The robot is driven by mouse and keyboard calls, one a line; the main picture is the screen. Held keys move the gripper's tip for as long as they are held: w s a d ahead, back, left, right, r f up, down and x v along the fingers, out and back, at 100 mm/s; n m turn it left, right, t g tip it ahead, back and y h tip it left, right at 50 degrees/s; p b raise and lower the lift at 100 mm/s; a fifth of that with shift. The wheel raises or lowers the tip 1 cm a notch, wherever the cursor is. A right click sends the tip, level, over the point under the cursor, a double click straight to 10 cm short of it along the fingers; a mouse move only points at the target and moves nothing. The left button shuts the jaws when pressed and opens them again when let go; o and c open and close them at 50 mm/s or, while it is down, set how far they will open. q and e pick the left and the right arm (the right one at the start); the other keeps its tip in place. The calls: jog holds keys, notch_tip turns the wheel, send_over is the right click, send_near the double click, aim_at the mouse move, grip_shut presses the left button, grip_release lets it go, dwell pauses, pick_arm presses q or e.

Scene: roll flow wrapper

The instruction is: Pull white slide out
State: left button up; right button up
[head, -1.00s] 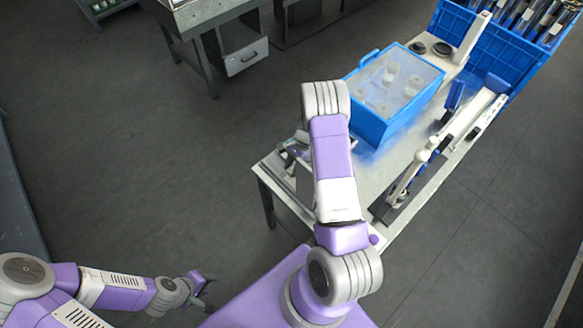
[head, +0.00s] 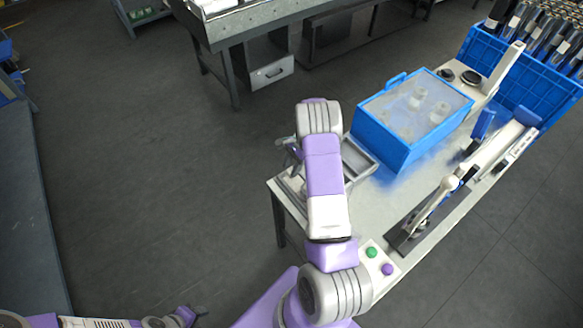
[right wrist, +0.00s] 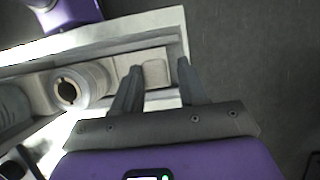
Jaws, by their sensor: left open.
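The white slide (right wrist: 150,22) shows in the right wrist view as a long, pale, trough-like part with a raised rim. A round white roll (right wrist: 83,85) lies in it, and a pale block sits near its right end. My right gripper (right wrist: 160,68) is open there, its two dark fingers apart over the slide's right end, one each side of the end part; contact cannot be told. In the head view the right gripper (head: 290,152) is at the table's left edge, partly hidden by my arm. My left gripper (head: 196,313) is open and empty, low over the floor.
The metal table (head: 392,190) carries a blue bin (head: 392,150) with white rolls, a grey tray (head: 360,160), a sealer-like lever device (head: 437,205), and green (head: 371,252) and purple buttons. A blue crate (head: 540,75) stands behind.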

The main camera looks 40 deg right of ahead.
jog(key=shift+o, duration=1)
jog(key=v, duration=0.7)
jog(key=shift+r+p, duration=0.25)
jog(key=shift+p, duration=0.1)
jog(key=shift+d, duration=0.15)
